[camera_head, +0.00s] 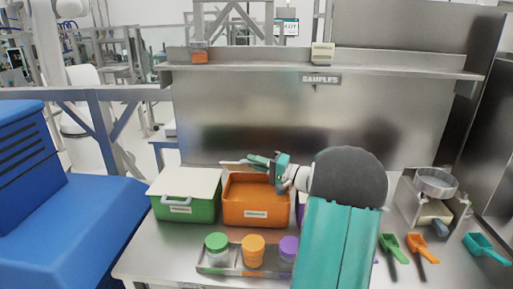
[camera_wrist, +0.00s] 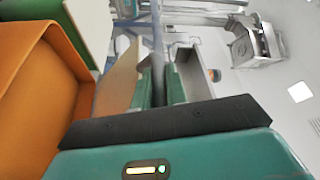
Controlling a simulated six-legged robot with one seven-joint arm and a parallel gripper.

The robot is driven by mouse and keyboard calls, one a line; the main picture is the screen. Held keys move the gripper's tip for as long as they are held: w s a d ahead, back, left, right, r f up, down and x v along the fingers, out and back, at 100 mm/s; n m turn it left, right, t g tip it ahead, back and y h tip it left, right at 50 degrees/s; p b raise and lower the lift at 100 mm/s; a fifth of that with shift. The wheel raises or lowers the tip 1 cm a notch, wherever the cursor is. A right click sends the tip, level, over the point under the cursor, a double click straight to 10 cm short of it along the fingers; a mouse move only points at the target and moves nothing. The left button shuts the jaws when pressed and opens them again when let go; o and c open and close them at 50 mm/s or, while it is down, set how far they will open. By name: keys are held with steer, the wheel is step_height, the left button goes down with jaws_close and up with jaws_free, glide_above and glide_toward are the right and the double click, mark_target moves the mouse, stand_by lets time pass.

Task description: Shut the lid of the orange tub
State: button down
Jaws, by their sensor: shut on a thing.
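The orange tub (camera_head: 257,212) stands on the steel bench, its top open and its orange inside showing. In the wrist view the tub (camera_wrist: 45,105) fills the left side. Its pale lid (camera_head: 232,162) shows nearly edge-on above the back of the tub. In the wrist view the lid (camera_wrist: 120,72) is a tan panel beside my fingers, raised off the rim. My gripper (camera_head: 258,160) is above the tub's back right part, shut on the lid's edge. In the wrist view my gripper (camera_wrist: 158,85) has its fingers close together; the exact contact is hard to see.
A green tub (camera_head: 185,210) with its pale lid down stands close left. A purple tub is mostly hidden behind my arm. A tray (camera_head: 215,262) of coloured-lid jars is in front. Scoops (camera_head: 420,248) and a scale (camera_head: 436,185) are right. A steel wall (camera_head: 230,120) rises behind.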

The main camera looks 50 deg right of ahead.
steer(key=s+a+f+n, duration=0.2)
steer(key=s+a+f, duration=0.1)
steer(key=f, duration=0.6)
steer(key=shift+a+t+y, duration=0.15)
steer(key=shift+t+y, duration=0.15)
steer(key=shift+r, duration=0.1)
steer(key=c, duration=1.7)
jaws_free()
steer(key=shift+w+a, duration=0.1)
steer(key=v, duration=1.4)
